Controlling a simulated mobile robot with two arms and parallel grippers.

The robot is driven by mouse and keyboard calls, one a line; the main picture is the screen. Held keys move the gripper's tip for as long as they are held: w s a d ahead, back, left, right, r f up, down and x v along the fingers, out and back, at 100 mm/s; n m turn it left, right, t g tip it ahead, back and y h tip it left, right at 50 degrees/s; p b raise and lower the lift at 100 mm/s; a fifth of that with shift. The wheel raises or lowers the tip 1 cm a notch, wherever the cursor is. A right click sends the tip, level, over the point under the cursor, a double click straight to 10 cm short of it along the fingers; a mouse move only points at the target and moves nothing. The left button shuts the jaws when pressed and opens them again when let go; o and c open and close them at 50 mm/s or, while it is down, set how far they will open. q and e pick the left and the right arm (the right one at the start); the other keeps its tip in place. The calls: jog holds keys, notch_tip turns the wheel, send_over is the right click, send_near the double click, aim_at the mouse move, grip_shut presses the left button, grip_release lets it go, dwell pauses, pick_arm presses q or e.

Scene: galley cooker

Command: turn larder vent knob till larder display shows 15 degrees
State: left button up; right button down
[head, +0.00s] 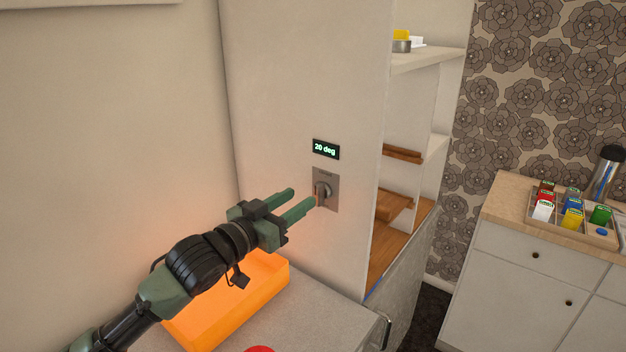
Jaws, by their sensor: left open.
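The larder vent knob (323,191) is a small grey knob on a square metal plate on the white larder side panel. The larder display (326,149) above it is a small black box with green text reading "20 deg". My left gripper (304,200) reaches in from the left with its two green fingers apart. Its fingertips are close to the knob, just to its left; I cannot tell whether they touch it. Nothing is held between the fingers. My right gripper is not in view.
A glowing orange box (225,305) is on the grey counter (310,318) below my left arm. Open larder shelves (430,60) are to the right of the panel. A wooden-topped cabinet (530,258) with a tray of colourful small boxes (572,214) stands at far right.

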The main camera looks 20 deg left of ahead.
aim_at(316, 188)
pick_arm(q)
jog(key=shift+w+d+r+p, duration=0.2)
jog(key=shift+w+d+p, duration=0.1)
jog(key=shift+w, duration=0.25)
jog(key=shift+w+d+r+p, duration=0.2)
jog(key=shift+w+d, duration=0.1)
jog(key=shift+w, duration=0.2)
jog(key=x, duration=0.3)
jog(key=shift+w+f+p, duration=0.3)
jog(key=shift+w+p, duration=0.05)
jog(key=shift+w+d, duration=0.1)
jog(key=shift+w, duration=0.1)
jog(key=shift+s, duration=0.1)
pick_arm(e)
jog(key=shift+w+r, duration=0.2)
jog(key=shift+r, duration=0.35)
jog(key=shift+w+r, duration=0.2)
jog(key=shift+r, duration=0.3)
pick_arm(q)
grip_shut()
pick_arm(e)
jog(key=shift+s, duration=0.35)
